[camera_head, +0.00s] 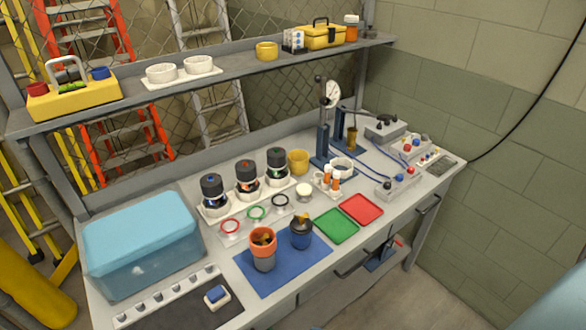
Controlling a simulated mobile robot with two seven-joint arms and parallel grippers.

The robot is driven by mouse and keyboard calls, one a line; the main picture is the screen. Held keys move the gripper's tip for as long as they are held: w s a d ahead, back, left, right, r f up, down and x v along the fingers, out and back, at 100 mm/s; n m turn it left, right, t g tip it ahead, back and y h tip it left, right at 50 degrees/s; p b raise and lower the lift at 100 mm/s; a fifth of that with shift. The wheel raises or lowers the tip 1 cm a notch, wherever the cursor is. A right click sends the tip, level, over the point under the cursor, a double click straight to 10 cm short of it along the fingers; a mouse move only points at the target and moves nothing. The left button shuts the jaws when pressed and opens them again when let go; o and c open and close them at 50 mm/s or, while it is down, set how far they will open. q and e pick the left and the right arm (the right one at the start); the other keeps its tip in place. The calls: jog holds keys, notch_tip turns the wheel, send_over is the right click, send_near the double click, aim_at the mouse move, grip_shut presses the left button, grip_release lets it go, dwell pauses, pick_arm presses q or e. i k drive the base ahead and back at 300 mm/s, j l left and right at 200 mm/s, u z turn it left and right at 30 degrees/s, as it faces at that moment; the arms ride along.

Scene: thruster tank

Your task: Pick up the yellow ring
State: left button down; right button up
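No flat yellow ring shows clearly among the rings on the bench. A similar yellow round piece (266,51) sits on the upper shelf. Neither of my grippers is in view.
A blue lidded box (142,240) fills the bench's left end. A blue mat (280,274) at the front holds two cups. Green (337,226) and red (361,209) trays lie to its right. A gauge stand (323,140) and wired boxes stand at the back right.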

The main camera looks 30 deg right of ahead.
aim_at(266, 51)
jog(key=l+u, duration=0.25)
jog(key=l, duration=0.6)
jog(key=l+u, duration=0.2)
jog(key=l, duration=0.6)
jog(key=k, duration=0.05)
